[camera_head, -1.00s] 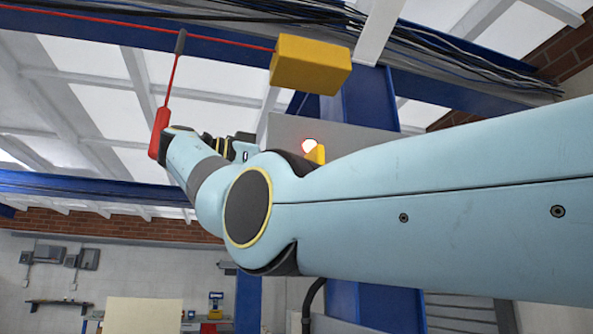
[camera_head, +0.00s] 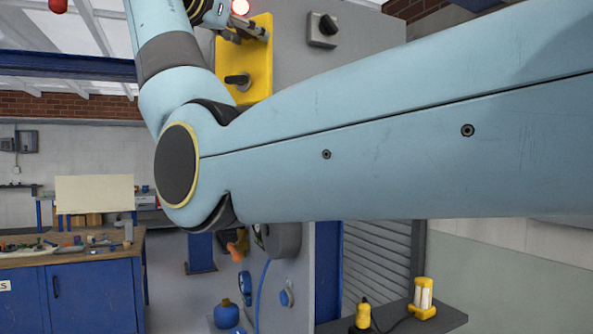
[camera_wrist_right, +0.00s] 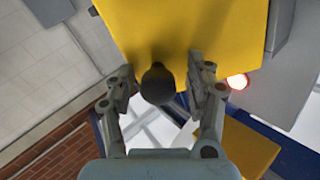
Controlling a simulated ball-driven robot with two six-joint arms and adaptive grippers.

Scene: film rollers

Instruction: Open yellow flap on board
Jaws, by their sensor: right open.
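The yellow flap (camera_head: 258,60) is on the grey board (camera_head: 300,62), partly behind my right arm in the head view. A black knob (camera_head: 237,80) sticks out from its face. In the right wrist view the yellow flap (camera_wrist_right: 200,25) fills the top middle, and a dark round knob (camera_wrist_right: 157,85) stands in front of it. My right gripper (camera_wrist_right: 163,72) is open, with one finger on each side of that knob; I cannot tell whether they touch it. In the head view the gripper is at the top edge, partly cut off. My left gripper is not in view.
A yellow block (camera_wrist_right: 245,148) shows low in the wrist view. A blue bench (camera_head: 90,295) stands lower left, a dark shelf (camera_head: 440,322) lower right.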

